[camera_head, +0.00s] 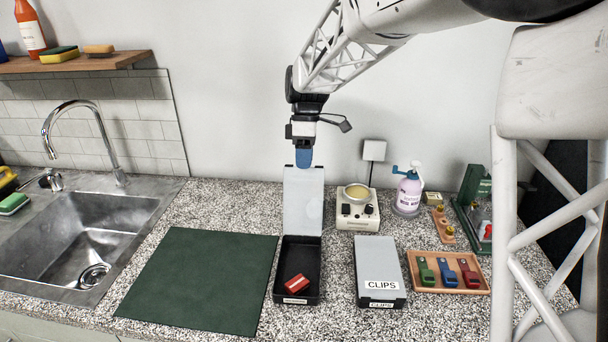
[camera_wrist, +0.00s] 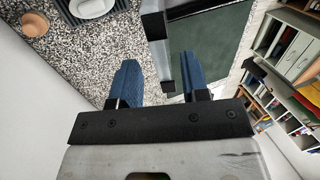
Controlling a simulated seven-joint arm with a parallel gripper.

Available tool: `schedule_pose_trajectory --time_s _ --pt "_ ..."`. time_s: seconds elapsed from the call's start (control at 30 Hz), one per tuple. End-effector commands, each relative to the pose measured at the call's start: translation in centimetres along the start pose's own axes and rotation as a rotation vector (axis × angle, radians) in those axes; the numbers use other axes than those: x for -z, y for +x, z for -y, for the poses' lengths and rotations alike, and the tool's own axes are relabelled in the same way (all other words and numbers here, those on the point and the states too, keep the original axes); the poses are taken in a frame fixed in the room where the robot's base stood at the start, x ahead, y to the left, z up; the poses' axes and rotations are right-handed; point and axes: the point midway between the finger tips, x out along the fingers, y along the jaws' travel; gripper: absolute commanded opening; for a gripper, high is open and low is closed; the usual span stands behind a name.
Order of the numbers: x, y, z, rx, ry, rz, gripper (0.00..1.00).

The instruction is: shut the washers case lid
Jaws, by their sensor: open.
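The open case (camera_head: 275,285) has a black base on the counter with a red-and-white box (camera_head: 297,283) inside. A small white label is on its front, too small to read. Its pale grey lid (camera_head: 303,205) stands upright at the back of the base. My gripper (camera_head: 304,160) is above the lid's top edge, its blue fingers pointing down. In the wrist view, my gripper (camera_wrist: 160,84) is open, and the lid (camera_wrist: 157,35) shows nearly edge-on, its end reaching between the fingers. I cannot tell whether they touch it.
A shut case (camera_head: 378,258) labelled CLIPS stands to the right, beside a wooden tray (camera_head: 447,287) of coloured clips. A cream device (camera_head: 358,215) and a lilac bottle (camera_head: 408,195) stand behind. A clear green mat (camera_head: 205,280) lies left, next to the sink (camera_head: 85,235).

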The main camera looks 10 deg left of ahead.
Motion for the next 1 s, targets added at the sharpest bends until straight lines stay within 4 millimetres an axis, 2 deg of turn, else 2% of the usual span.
schedule_pose_trajectory --time_s 0.1,0.33,0.77,1.0 --pt "0.0 1.6 0.0 0.001 0.000 0.000 0.42" --pt "0.0 3.7 0.0 0.001 0.000 0.000 0.42" --pt "0.0 4.3 0.0 -0.001 0.000 0.000 0.42" --pt "0.0 4.3 0.0 0.000 0.000 0.000 0.07"
